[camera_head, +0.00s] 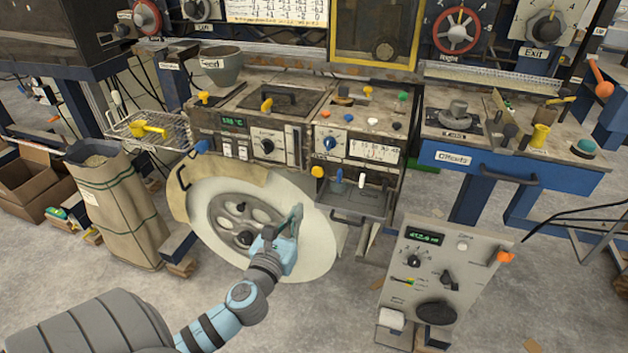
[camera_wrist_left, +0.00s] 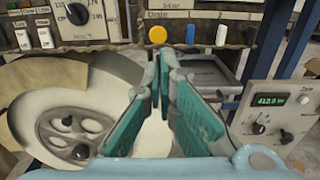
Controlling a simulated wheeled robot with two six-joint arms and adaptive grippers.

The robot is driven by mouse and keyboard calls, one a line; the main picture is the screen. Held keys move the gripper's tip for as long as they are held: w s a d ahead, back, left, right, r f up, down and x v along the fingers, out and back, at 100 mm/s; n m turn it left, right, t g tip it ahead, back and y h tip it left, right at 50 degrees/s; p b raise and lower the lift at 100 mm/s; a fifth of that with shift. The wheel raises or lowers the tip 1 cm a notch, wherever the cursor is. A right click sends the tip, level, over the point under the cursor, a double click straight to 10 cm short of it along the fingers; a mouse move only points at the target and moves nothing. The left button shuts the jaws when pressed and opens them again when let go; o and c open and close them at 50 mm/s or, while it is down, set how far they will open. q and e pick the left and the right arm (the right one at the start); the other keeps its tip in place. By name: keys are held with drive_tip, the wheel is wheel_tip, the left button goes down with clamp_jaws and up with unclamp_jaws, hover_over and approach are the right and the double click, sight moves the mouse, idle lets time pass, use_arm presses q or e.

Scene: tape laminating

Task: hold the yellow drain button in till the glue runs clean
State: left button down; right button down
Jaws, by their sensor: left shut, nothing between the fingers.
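The yellow drain button (camera_head: 317,171) is at the left end of a row with a blue lever (camera_head: 339,175) and a white one (camera_head: 362,180), under the machine's front panel. In the left wrist view the yellow button (camera_wrist_left: 157,34) shows just above my fingertips, near a "Drain" label. My left gripper (camera_head: 297,211) is shut and empty, pointing up towards the row from below, in front of the large pale roll. In the wrist view its fingers (camera_wrist_left: 161,62) meet below the button and look apart from it. No running glue can be made out. My right gripper is out of view.
A grey tray (camera_head: 352,201) hangs under the row of controls. The large pale roll (camera_head: 315,255) with a grey hub stands behind my left arm. A grey control box (camera_head: 441,275) with a display stands to the right. A paper sack (camera_head: 117,205) stands left.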

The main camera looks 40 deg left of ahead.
sight(319, 173)
use_arm(q)
drive_tip(key=b+x, duration=0.1)
drive_tip(key=x, duration=1.3)
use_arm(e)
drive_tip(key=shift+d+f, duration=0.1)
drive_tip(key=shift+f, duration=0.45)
